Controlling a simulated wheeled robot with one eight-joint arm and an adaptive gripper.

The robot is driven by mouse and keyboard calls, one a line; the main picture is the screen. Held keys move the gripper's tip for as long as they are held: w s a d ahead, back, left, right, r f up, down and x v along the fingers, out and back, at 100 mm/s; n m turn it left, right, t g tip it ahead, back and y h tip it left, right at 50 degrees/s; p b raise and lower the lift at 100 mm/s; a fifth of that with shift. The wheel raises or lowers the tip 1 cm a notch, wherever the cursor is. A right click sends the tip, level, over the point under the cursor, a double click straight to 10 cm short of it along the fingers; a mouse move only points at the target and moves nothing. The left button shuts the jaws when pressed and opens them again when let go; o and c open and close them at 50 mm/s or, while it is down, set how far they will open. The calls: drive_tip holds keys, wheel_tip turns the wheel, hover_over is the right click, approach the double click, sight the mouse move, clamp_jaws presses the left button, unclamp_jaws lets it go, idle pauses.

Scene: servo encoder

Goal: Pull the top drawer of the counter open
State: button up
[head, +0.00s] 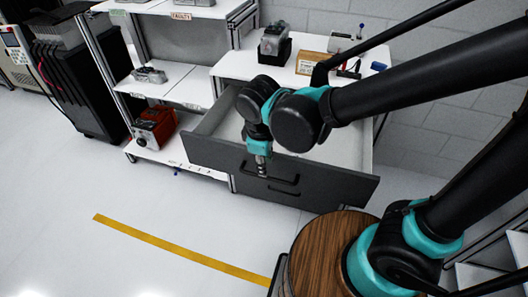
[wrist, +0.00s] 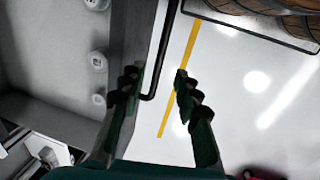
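The top drawer (head: 210,150) of the white-topped counter (head: 236,67) is pulled out, with its pale inside showing behind a dark grey front. My gripper (head: 262,172) points down at the drawer front, by its dark bar handle (head: 287,181). In the wrist view my gripper (wrist: 155,88) has its two fingers clearly apart. The black handle (wrist: 165,50) runs into the gap between them, and the drawer front (wrist: 128,40) lies by the left finger. I cannot tell whether a finger touches the handle. My arm hides part of the drawer's inside.
Items stand on the counter top, including a grey part in a black holder (head: 274,45) and a cardboard box (head: 312,63). Shelves with a red device (head: 155,127) stand left. A wooden barrel (head: 325,245) is close in front. Floor with a yellow line (head: 175,247) is clear at left.

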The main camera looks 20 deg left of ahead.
drive_tip(key=shift+s+r, duration=0.15)
drive_tip(key=shift+r, duration=0.75)
drive_tip(key=shift+s+r, duration=0.2)
drive_tip(key=shift+r, duration=0.7)
drive_tip(key=shift+s+r, duration=0.15)
drive_tip(key=shift+r, duration=0.75)
